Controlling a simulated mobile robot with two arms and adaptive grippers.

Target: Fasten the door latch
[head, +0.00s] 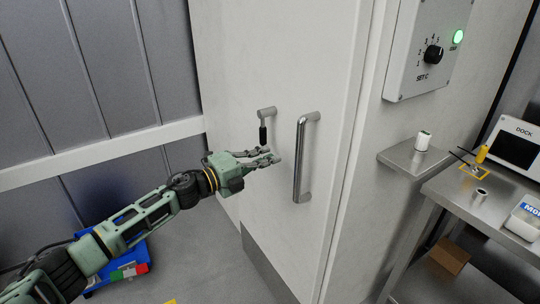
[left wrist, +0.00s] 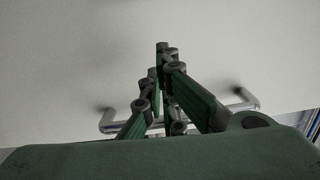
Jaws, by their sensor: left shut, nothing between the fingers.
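The door (head: 270,65) is a pale upright panel and looks shut against its frame. The door latch (head: 265,112) is a short metal lever with a black grip that hangs down. A long metal pull handle (head: 299,160) stands upright to its right. My left gripper (head: 272,157) is shut and empty, just below the latch grip and left of the pull handle. I cannot tell whether it touches the latch. In the left wrist view, the shut fingers (left wrist: 166,60) point at the door face (left wrist: 60,60), with the pull handle (left wrist: 108,120) behind them. My right gripper is out of view.
A control box (head: 420,60) with a dial and a green light is on the wall at right. A small metal shelf (head: 398,158) and a steel table (head: 455,190) stand below it. A blue bin (head: 130,255) lies on the floor under my left arm.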

